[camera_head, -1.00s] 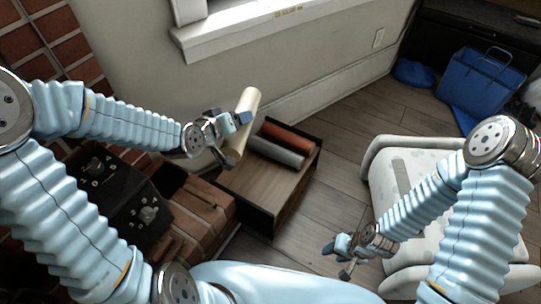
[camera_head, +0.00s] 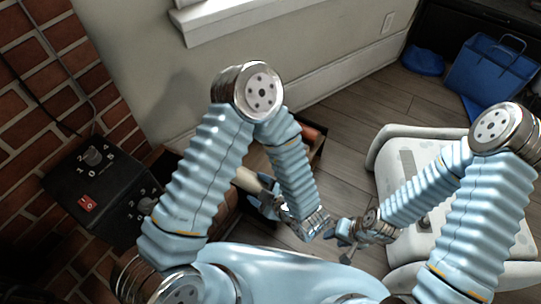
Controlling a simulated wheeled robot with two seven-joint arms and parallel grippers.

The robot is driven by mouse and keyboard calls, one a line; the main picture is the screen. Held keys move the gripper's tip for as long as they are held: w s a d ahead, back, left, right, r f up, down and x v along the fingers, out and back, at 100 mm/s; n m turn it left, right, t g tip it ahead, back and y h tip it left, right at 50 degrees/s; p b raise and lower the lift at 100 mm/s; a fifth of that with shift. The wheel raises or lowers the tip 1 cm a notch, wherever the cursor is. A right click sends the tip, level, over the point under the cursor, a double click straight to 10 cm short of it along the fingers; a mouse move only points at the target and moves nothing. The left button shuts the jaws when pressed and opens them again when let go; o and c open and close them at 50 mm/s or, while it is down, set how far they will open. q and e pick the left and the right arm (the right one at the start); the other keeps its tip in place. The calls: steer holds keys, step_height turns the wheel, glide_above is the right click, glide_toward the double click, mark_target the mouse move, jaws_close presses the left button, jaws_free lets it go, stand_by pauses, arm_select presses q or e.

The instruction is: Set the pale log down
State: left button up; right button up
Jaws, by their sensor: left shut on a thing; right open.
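My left gripper (camera_head: 264,192) is shut on the pale log (camera_head: 245,179). Only part of the log shows, between my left upper arm and forearm. The log is on the left side of the gripper, low in the picture and close to my body. I cannot tell whether it touches anything beneath. The open wooden box (camera_head: 320,153) is mostly hidden behind my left forearm. The end of a reddish-brown log (camera_head: 311,132) shows in it. The grey log seen there earlier is hidden. My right gripper (camera_head: 343,241) is open and empty, close to my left wrist.
A black control box (camera_head: 95,185) with knobs and a red switch stands at the left by the brick wall (camera_head: 55,70). A worn white chair (camera_head: 410,165) stands at the right, partly behind my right arm. A blue bag (camera_head: 490,75) is at the far right. Wooden floor (camera_head: 355,120) is clear beyond the box.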

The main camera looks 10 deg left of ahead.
arm_select(q)
steer(key=w+a+f, duration=0.1)
steer(key=w+f, duration=0.2)
steer(key=w, duration=0.1)
steer(key=w+a+f+b, duration=0.1)
steer(key=w+f, duration=0.1)
steer(key=w, duration=0.2)
steer(key=w+a+f, duration=0.1)
steer(key=w+f, duration=0.2)
steer(key=shift+w+a+f+b, duration=0.2)
steer(key=shift+w+f+b, duration=0.1)
steer(key=shift+w+b, duration=0.1)
steer(key=shift+w+a+f, duration=0.1)
steer(key=shift+w+f, duration=0.25)
steer(key=shift+f, duration=0.05)
steer(key=f, duration=0.3)
steer(key=shift+w+f+b, duration=0.2)
steer(key=shift+b, duration=0.2)
steer(key=o, duration=1.4)
steer(key=shift+o, duration=0.2)
steer(key=p+v, duration=0.1)
steer(key=v, duration=1.1)
